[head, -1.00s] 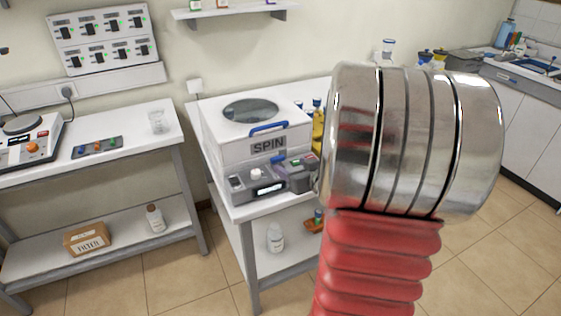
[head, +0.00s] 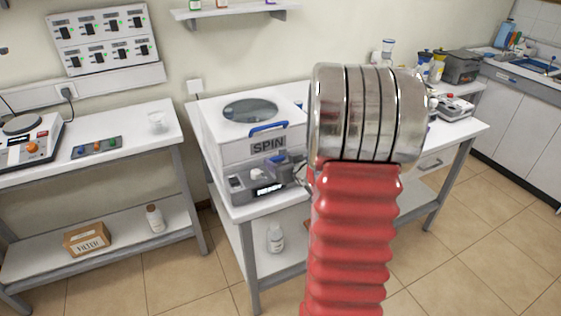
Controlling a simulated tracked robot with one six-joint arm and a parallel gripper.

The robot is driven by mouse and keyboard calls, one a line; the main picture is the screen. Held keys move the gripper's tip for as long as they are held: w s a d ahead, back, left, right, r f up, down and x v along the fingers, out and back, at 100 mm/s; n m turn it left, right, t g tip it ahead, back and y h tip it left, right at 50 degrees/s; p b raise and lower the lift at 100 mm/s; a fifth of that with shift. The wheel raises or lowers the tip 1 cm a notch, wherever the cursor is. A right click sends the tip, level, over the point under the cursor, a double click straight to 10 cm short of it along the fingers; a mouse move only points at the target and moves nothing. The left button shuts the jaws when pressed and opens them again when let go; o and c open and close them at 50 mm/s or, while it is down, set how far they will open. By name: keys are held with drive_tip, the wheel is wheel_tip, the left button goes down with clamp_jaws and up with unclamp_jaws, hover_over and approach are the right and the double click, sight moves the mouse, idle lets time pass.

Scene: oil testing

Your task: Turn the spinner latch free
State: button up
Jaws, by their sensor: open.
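The spinner (head: 225,150) is a white box marked SPIN, with a round dark window in its closed lid and a blue handle (head: 268,128) at the lid's front edge. A small dark blue part (head: 278,160) sits on the front below the label and looks like the latch; its angle is too small to tell. My gripper (head: 302,176) shows only as a small metal edge close to the right of the spinner's front. It looks open and empty. The rest of it is hidden behind my arm's silver joint. Contact with the latch cannot be seen.
A white bottle (head: 275,238) stands on the shelf below. The left bench (head: 130,141) holds a hotplate (head: 28,140), a switch pad and a beaker. Open floor lies between the benches.

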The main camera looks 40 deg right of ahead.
sight(280, 157)
drive_tip(key=shift+c, duration=0.2)
drive_tip(key=c, duration=1)
drive_tip(key=shift+d+n+y, duration=0.15)
drive_tip(key=shift+n+y, duration=0.45)
drive_tip(key=shift+y, duration=0.1)
drive_tip(key=shift+s+d+n+t+y, duration=0.1)
drive_tip(key=shift+d+n+t+y, duration=0.05)
drive_tip(key=shift+n+y, duration=0.45)
drive_tip(key=shift+d+n+t+y, duration=0.15)
drive_tip(key=shift+n+y, duration=0.35)
drive_tip(key=shift+y, duration=0.2)
drive_tip(key=n+y, duration=0.1)
drive_tip(key=y, duration=0.1)
drive_tip(key=d+n+y, duration=0.1)
drive_tip(key=n+y, duration=0.1)
drive_tip(key=shift+g, duration=0.4)
drive_tip(key=n+y, duration=0.1)
drive_tip(key=n+g+y, duration=0.1)
drive_tip(key=n, duration=0.1)
drive_tip(key=n+g+y, duration=0.1)
drive_tip(key=y, duration=0.1)
drive_tip(key=shift+w+d, duration=0.4)
drive_tip(key=shift+w+d+n+g+y, duration=0.15)
drive_tip(key=shift+w+n+g+y, duration=0.05)
drive_tip(key=shift+n+g+y, duration=0.75)
drive_tip(key=shift+w+d+n+g+y, duration=0.15)
drive_tip(key=shift+n+g+y, duration=0.55)
drive_tip(key=shift+n, duration=0.45)
drive_tip(key=shift+g, duration=0.25)
